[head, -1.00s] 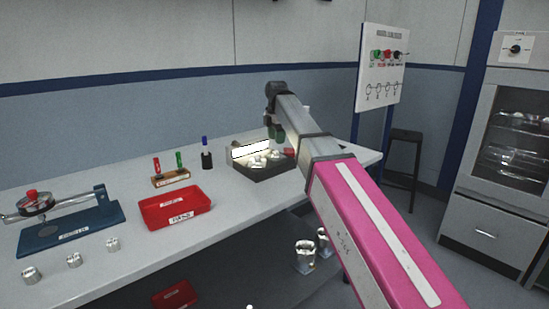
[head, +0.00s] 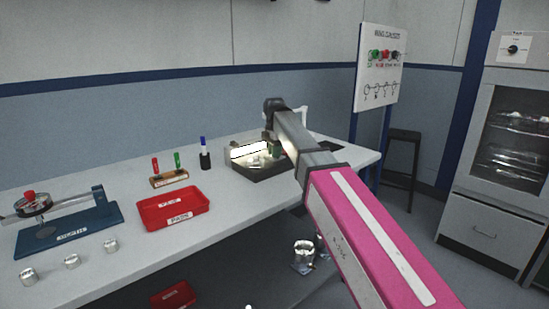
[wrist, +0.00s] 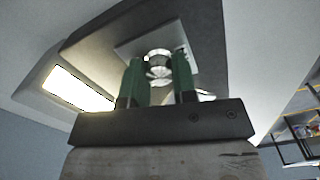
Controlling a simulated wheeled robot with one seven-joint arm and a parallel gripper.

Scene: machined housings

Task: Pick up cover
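Several small shiny metal parts (head: 257,160) lie in a dark tray (head: 262,176) at the back of the bench. I cannot tell which of them is the cover. My gripper (head: 274,149) is over the right side of this tray, partly hidden by my arm. In the wrist view its two green fingers (wrist: 159,72) stand apart, with a round shiny metal part (wrist: 158,60) in line with the gap between them. I cannot tell whether the fingers touch it. A pale square surface lies behind that part.
A bright panel (head: 250,149) stands at the tray's rear. A red bin (head: 174,222), a marker rack (head: 169,180) and a blue fixture (head: 75,232) stand to the left.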

